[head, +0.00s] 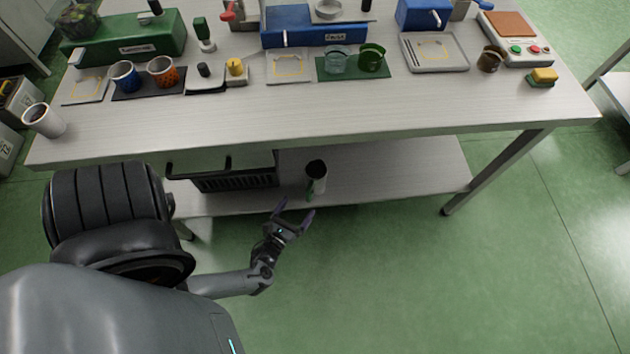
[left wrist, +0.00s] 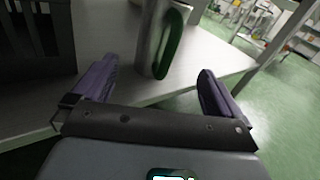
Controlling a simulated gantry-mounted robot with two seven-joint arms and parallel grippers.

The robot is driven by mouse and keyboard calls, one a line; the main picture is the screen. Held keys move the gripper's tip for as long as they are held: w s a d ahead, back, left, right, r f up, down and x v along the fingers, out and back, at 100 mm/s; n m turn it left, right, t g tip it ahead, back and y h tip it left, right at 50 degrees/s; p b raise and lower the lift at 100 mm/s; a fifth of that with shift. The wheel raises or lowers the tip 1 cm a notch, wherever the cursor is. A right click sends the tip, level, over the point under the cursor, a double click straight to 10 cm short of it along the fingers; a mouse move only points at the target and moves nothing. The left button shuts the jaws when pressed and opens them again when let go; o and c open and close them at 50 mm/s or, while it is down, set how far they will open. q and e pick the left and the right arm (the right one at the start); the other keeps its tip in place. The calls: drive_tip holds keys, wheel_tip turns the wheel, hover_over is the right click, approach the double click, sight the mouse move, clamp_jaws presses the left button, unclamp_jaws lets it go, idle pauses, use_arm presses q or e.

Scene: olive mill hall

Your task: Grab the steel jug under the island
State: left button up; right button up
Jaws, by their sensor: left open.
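The steel jug (head: 316,176) stands on the lower shelf (head: 390,170) under the island (head: 320,122). It has a dark opening and a green handle on the side toward my gripper. My left gripper (head: 295,211) is in front of the shelf, open and empty, just short of the jug. In the left wrist view the jug (left wrist: 152,35) is beyond the open fingers (left wrist: 155,88), between them in the picture, with its green handle to the right and its top cut off by the frame. My right gripper is not in view.
A black slatted crate (head: 235,178) stands on the shelf left of the jug. The island top overhangs the shelf and carries mugs, trays and machines. A table leg (head: 495,172) stands at the right. The shelf right of the jug is clear.

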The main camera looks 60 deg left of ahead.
sight(311, 185)
use_arm(q)
drive_tip(key=shift+m, duration=0.5)
drive_tip(key=b+x, duration=0.1)
drive_tip(key=x, duration=0.4)
drive_tip(key=shift+w+a+r+b, duration=0.2)
drive_tip(key=shift+b, duration=0.15)
drive_tip(key=shift+w+a+f+b, duration=0.1)
drive_tip(key=shift+w+a+b, duration=0.15)
drive_tip(key=shift+w+b, duration=0.25)
drive_tip(key=b+x, duration=0.1)
drive_tip(key=x, duration=0.2)
drive_tip(key=shift+a+b, duration=0.2)
drive_tip(key=shift+b, duration=0.2)
drive_tip(key=shift+w+a+r, duration=0.25)
drive_tip(key=shift+w+r, duration=0.05)
drive_tip(key=shift+w, duration=0.05)
drive_tip(key=shift+s+d, duration=0.1)
